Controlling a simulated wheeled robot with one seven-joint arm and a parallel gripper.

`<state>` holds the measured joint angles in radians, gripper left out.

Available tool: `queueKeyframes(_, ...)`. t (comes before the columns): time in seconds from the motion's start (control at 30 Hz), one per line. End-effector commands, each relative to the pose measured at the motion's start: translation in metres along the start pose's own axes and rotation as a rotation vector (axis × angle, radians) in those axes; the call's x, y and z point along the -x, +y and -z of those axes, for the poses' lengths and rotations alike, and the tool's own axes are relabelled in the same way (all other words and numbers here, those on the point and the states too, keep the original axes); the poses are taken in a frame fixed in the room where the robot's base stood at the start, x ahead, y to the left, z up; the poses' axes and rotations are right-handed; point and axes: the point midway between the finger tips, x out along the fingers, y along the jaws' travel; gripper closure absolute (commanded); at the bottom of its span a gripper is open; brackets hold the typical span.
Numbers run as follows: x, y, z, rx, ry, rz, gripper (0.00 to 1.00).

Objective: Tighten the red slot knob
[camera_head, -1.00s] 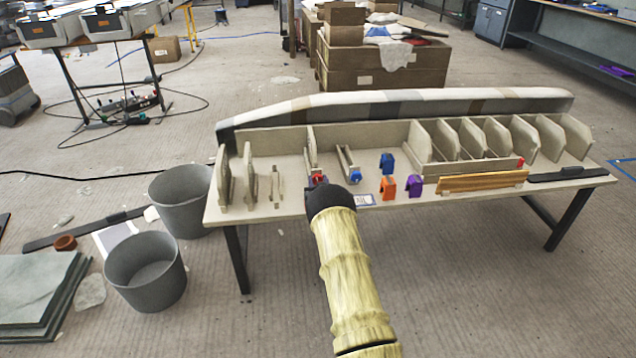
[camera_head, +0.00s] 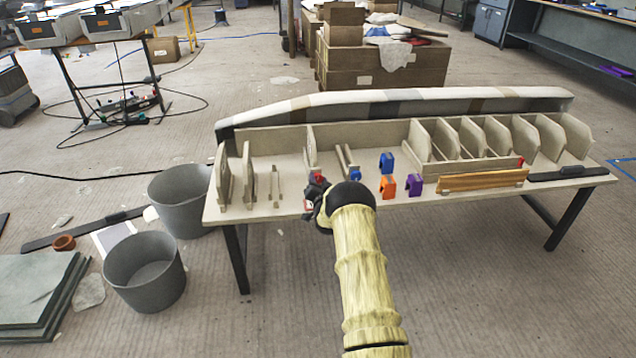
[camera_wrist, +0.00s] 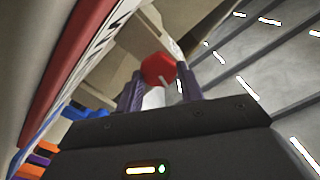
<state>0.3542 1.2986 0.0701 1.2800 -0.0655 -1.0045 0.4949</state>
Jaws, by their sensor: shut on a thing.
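The red slot knob (camera_wrist: 158,68) sits between the two purple fingertips of my gripper (camera_wrist: 161,82) in the wrist view. The fingers are closed on it from both sides, and a pale mark shows on its face. In the head view my gripper (camera_head: 315,194) is at the front edge of the workbench (camera_head: 285,205), left of centre, by the thin upright panels.
Blue (camera_head: 387,163), orange (camera_head: 388,187) and purple (camera_head: 414,186) clips stand further right, near a wooden strip (camera_head: 482,181). Upright panels fill the back right. Two grey buckets (camera_head: 146,280) stand on the floor at left.

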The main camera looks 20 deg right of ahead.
Motion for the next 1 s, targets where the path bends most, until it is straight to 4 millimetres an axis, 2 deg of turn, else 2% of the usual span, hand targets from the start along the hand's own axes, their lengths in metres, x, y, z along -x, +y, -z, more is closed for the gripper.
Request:
queueKeyframes(0.33, 0.0, 0.0015, -0.0001, -0.163, 0.0, 0.0, 0.86)
queueKeyframes(0.8, 0.0, 0.0011, -0.0001, -0.182, 0.0, 0.0, 0.86)
queueKeyframes(0.83, 0.0, 0.0012, -0.0001, -0.182, 0.0, 0.0, 0.59)
queueKeyframes(0.93, 0.0, 0.0012, -0.0002, -0.182, 0.0, 0.0, 0.41)
queueKeyframes(1.0, 0.0, 0.0012, -0.0002, -0.182, 0.0, 0.0, 0.41)
